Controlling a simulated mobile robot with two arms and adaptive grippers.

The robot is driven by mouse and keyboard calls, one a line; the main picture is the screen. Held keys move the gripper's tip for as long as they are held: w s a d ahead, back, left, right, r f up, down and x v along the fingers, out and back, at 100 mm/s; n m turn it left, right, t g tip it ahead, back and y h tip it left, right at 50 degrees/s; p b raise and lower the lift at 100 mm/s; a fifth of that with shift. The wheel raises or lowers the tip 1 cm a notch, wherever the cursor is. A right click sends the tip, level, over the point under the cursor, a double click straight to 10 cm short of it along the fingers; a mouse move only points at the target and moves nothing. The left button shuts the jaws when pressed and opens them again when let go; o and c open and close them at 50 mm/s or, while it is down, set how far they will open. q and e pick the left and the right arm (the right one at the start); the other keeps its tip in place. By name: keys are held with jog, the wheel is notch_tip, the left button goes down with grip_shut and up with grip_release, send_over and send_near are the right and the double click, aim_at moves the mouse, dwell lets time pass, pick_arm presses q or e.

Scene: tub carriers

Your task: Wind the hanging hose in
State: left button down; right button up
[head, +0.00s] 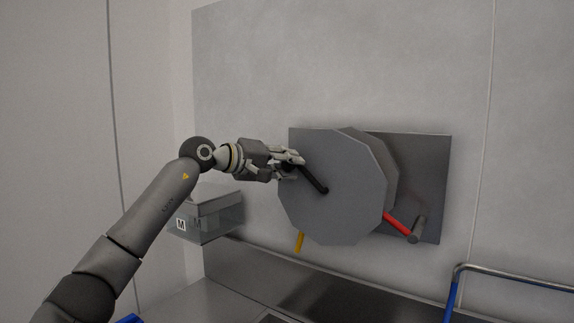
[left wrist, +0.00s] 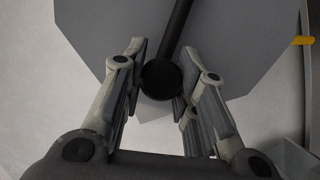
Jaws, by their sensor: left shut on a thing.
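The hose reel (head: 335,205) is a grey many-sided drum on a dark grey wall plate (head: 436,165). A black crank arm (head: 315,180) runs from the drum's middle to the upper left. My left gripper (head: 295,160) is shut on the crank's handle at its outer end. In the left wrist view the round black handle (left wrist: 161,80) sits between the fingers. A short yellow piece (head: 299,242) hangs below the drum's lower left; it also shows in the left wrist view (left wrist: 303,41). I cannot tell whether it is the hose. My right gripper is not in view.
A red bar (head: 398,222) with a grey cylinder (head: 418,228) is at the drum's lower right. A metal rail with blue parts (head: 515,281) is at the lower right.

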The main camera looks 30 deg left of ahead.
pick_arm(q)
jog(key=c, duration=1.1)
grip_release()
jog(key=shift+d, duration=0.1)
jog(key=shift+s+a+r, duration=0.1)
jog(key=shift+s+a, duration=0.25)
jog(key=shift+s, duration=0.1)
jog(key=v, duration=1.1)
jog(key=shift+d, duration=0.1)
